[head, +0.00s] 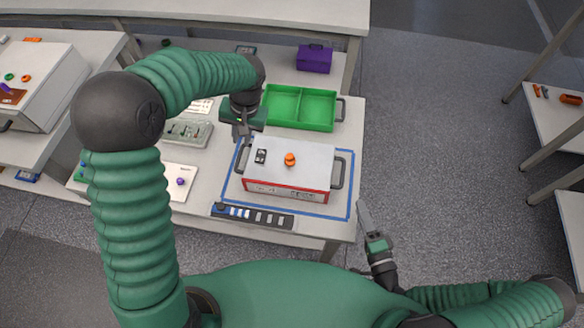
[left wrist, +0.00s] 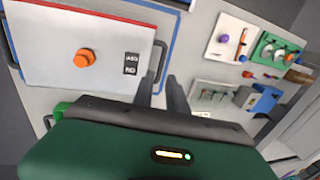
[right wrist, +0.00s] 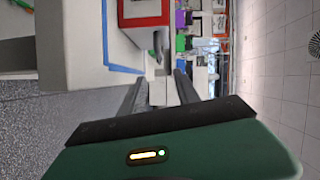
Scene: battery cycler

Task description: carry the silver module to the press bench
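The silver module (head: 290,165) is a box with a pale top, red-trimmed front, orange knob and a dark handle at each end. It rests on the table inside a blue outline. My left gripper (head: 241,132) is above the module's back left corner, near its left handle (head: 239,156). In the left wrist view its fingers (left wrist: 160,84) are apart, with the handle close to the tips. My right gripper (head: 364,215) is off the table's right edge, apart from the right handle (head: 339,172). In the right wrist view its fingers (right wrist: 160,78) are open with the handle ahead.
A green divided tray (head: 301,124) stands behind the module. A dark strip with switches (head: 252,216) lies in front. A grey fixture (head: 187,133) and a white panel (head: 179,182) are left. A purple box (head: 314,58) is farther back. Open floor lies right, before shelves (head: 560,130).

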